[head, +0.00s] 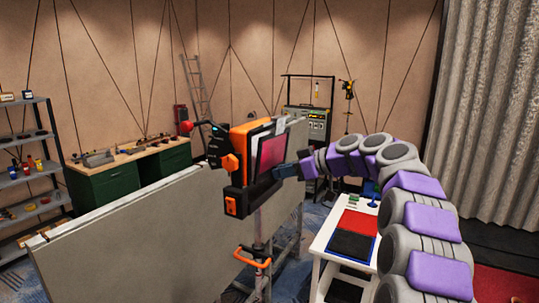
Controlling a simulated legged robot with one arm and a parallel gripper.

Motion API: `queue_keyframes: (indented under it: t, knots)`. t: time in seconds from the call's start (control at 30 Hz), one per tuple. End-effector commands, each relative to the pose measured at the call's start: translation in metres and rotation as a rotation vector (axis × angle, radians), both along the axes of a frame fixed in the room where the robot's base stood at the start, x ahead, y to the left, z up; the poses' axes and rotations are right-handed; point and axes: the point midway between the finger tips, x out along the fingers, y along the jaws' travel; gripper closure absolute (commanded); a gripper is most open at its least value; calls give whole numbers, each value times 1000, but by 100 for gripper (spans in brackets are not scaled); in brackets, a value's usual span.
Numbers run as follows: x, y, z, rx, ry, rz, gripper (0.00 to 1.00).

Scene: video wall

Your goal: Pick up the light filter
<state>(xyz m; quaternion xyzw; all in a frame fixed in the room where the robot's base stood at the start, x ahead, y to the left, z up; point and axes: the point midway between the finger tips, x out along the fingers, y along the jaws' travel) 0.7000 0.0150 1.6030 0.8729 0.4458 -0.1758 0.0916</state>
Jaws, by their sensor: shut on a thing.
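A magenta square panel with a dark edge, which looks like the light filter (271,153), stands upright in the middle of the view. It sits at the front of an orange and black device (239,137) on a stand, and I cannot tell whether it is seated in it or just in front of it. My gripper (280,172) reaches in from the right, at the filter's lower right edge. It is shut on the filter; its fingertips are small and dark, so the exact contact is hard to see.
A large grey panel (130,238) runs from the left foreground behind the device. A white table (322,240) with red and black squares stands below my arm. A green workbench (125,181), shelves (38,160) and an equipment rack (308,120) stand farther back.

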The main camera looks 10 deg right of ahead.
Motion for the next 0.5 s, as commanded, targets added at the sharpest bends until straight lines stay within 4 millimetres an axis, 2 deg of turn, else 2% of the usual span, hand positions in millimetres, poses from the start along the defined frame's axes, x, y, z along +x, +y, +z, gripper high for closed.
queue_keyframes:
  t: [0.13, 0.5]
  knots:
    - [0, -4, 0, 2, 0, -3, 100]
    - [1, 4, -1, -3, 1, -3, 100]
